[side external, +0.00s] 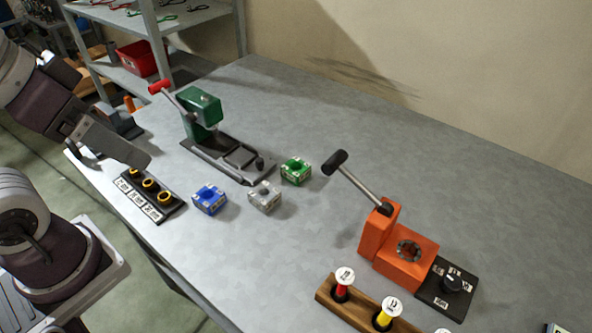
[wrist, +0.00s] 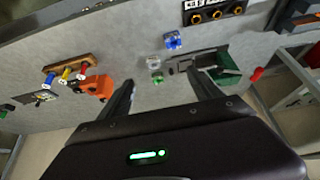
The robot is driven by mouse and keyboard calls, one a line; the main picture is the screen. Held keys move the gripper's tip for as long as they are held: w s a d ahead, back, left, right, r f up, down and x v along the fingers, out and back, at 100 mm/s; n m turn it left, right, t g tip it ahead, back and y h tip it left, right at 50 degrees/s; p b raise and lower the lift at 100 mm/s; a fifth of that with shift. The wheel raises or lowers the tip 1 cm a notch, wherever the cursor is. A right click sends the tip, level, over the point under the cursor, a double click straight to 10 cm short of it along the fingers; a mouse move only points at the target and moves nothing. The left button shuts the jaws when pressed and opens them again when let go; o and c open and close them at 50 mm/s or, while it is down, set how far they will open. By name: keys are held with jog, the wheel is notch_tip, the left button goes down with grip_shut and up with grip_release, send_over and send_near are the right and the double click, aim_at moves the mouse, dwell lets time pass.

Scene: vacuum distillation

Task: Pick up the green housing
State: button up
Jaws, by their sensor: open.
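The green housing (side external: 296,171) is a small square block with a round hole on top. It sits on the grey table, to the right of the green press's base. In the wrist view the green housing (wrist: 158,79) appears beyond and between the fingers of my gripper (wrist: 160,77). The gripper is open and empty. In the side view my gripper's hand is at the upper left, above the table's left edge, well away from the housing; its fingertips cannot be made out there.
A grey housing (side external: 265,196) and a blue housing (side external: 210,199) sit left of the green one. The green press (side external: 202,108) stands behind. A black rack (side external: 149,195) is at left. An orange lever press (side external: 403,258) and a wooden holder (side external: 326,291) are at right. The back right table is clear.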

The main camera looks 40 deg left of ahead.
jog(key=n+g, duration=0.6)
jog(key=n, duration=1.1)
send_over(296, 165)
jog(key=s, duration=0.1)
jog(key=f, duration=1.9)
jog(key=shift+s+d+f, duration=0.15)
jog(key=shift+s+f, duration=0.05)
jog(key=shift+n, duration=0.3)
jog(key=f, duration=0.7)
jog(key=shift+d, duration=0.35)
grip_shut()
